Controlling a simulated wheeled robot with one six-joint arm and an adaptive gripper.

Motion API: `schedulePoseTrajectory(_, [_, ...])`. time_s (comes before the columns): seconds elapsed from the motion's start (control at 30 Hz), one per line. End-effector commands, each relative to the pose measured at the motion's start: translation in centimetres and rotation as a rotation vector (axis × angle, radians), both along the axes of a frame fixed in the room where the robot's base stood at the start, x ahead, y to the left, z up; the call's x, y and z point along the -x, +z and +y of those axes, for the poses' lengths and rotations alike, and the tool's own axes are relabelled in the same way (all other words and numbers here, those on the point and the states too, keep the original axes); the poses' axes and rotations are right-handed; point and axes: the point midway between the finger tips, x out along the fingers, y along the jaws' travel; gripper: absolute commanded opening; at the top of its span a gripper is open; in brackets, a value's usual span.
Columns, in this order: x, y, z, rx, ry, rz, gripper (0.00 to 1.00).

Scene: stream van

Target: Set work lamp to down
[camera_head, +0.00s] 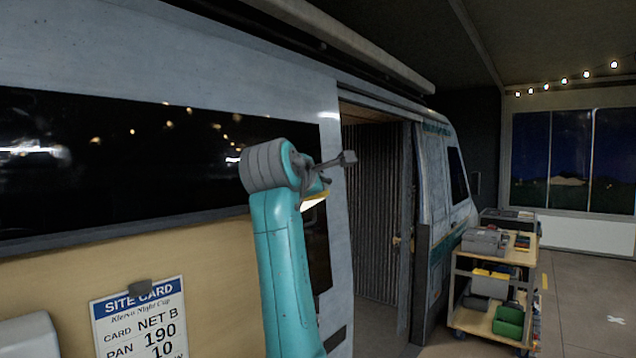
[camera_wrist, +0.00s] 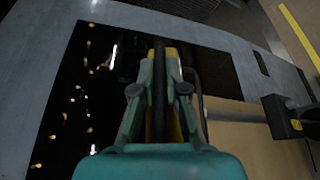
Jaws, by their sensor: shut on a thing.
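The work lamp (camera_head: 314,201) is mostly hidden behind my teal arm in the head view. A bright, pale face with a yellow edge shows, slanting beside the van wall. In the wrist view a yellow and black body, which looks like the lamp (camera_wrist: 174,120), lies between and behind my fingers. My gripper (camera_wrist: 160,65) is shut on it, with both fingers close together. In the head view most of my gripper is hidden by the arm. The lamp's mount and its exact angle cannot be made out.
The van's dark window (camera_head: 120,170) is behind the arm. A site card (camera_head: 140,318) hangs on the tan panel at lower left. The open doorway (camera_head: 375,210) is right of the arm. A tool cart (camera_head: 468,318) stands farther right, with clear floor beyond it.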

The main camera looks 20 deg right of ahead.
Motion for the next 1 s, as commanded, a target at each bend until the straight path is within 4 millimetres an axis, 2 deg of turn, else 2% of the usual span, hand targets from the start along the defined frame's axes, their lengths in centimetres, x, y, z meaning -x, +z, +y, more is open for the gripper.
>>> schedulePoseTrajectory(0.07, [0.0, -0.4, 0.0, -0.003, -0.002, 0.009, 0.0])
schedulePoseTrajectory(0.1, [0.0, -0.4, 0.0, -0.002, -0.002, 0.009, 0.17])
schedulePoseTrajectory(0.2, [0.0, -0.3, 0.0, -0.001, -0.002, 0.008, 0.37])
schedulePoseTrajectory(0.47, [0.0, -0.2, 0.0, -0.001, -0.001, 0.005, 0.37])
schedulePoseTrajectory(0.63, [0.7, 0.0, 0.6, -0.001, 0.001, 0.003, 0.37])
schedulePoseTrajectory(1.0, [6.3, 1.1, 4.4, -0.002, 0.001, 0.003, 0.37])
